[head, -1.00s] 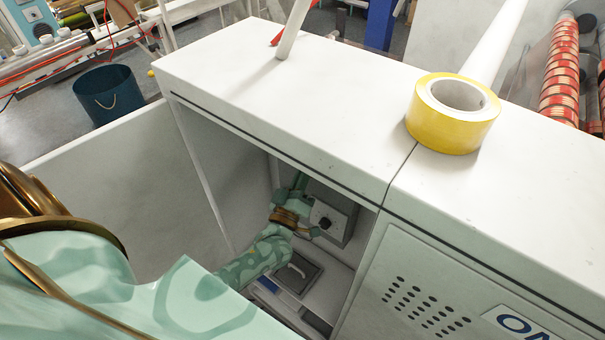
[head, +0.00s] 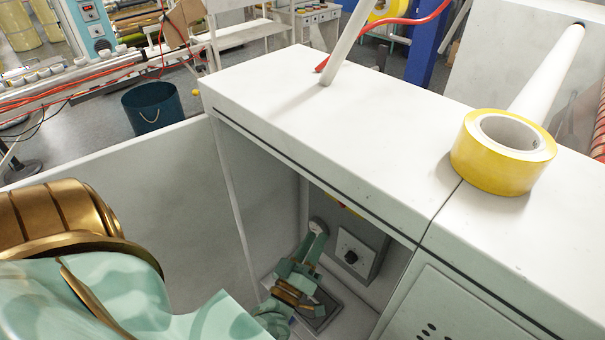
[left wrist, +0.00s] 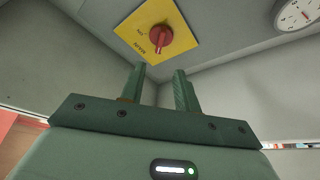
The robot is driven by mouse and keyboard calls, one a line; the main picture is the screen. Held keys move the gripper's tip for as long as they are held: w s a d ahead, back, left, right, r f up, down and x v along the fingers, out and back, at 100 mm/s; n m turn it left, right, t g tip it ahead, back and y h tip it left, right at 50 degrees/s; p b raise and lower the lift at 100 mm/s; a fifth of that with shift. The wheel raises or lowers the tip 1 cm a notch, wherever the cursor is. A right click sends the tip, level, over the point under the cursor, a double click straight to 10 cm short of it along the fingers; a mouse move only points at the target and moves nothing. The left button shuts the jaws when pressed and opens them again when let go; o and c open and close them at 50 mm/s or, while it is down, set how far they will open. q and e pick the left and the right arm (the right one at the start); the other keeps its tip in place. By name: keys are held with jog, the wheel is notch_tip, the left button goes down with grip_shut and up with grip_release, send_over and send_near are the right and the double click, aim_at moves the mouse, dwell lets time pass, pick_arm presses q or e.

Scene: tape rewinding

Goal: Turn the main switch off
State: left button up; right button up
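The main switch (left wrist: 160,38) is a red rotary knob on a yellow plate (left wrist: 142,24) marked "MAIN", on a grey panel at the top of the left wrist view. I cannot tell its setting for sure. My left gripper (left wrist: 158,72) is open and empty, its two green fingers apart and pointing toward the switch, clear of it. In the head view the left gripper (head: 306,246) is inside the open cabinet (head: 265,172). Only a sliver of yellow shows there under the cabinet's top edge. My right gripper is not in view.
A grey box with a black knob (head: 351,257) is on the cabinet wall right of the gripper. A round dial (left wrist: 298,13) shows in the left wrist view. A yellow tape roll (head: 503,152) sits on the cabinet top (head: 345,128). The cabinet's side walls and top edge enclose the arm.

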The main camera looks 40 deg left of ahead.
pick_arm(q)
jog(key=b+v, duration=0.1)
jog(key=v, duration=0.4)
jog(key=shift+s, duration=0.25)
jog(key=shift+f, duration=0.1)
jog(key=s+d+f+m+g+h+b, duration=0.1)
jog(key=s+f+m+g+h, duration=0.15)
jog(key=f, duration=0.65)
jog(key=s+d+f+m+g+h+b, duration=0.1)
jog(key=s+d+f+m+g+b, duration=0.2)
jog(key=f, duration=0.7)
jog(key=s+f+m+g+h, duration=0.25)
jog(key=f+m+g, duration=0.25)
jog(key=f, duration=0.4)
jog(key=s+a+f+m+g+y+b, duration=0.1)
jog(key=s+f+g+b, duration=0.4)
jog(key=s+f, duration=0.5)
jog(key=s+a+f+m+g+y+b, duration=0.1)
jog(key=s+a+f+m+g+b, duration=0.1)
jog(key=s+f+b, duration=0.8)
jog(key=shift+s+a+f+m+g, duration=0.4)
jog(key=shift+f+g, duration=0.95)
jog(key=shift+f, duration=3.5)
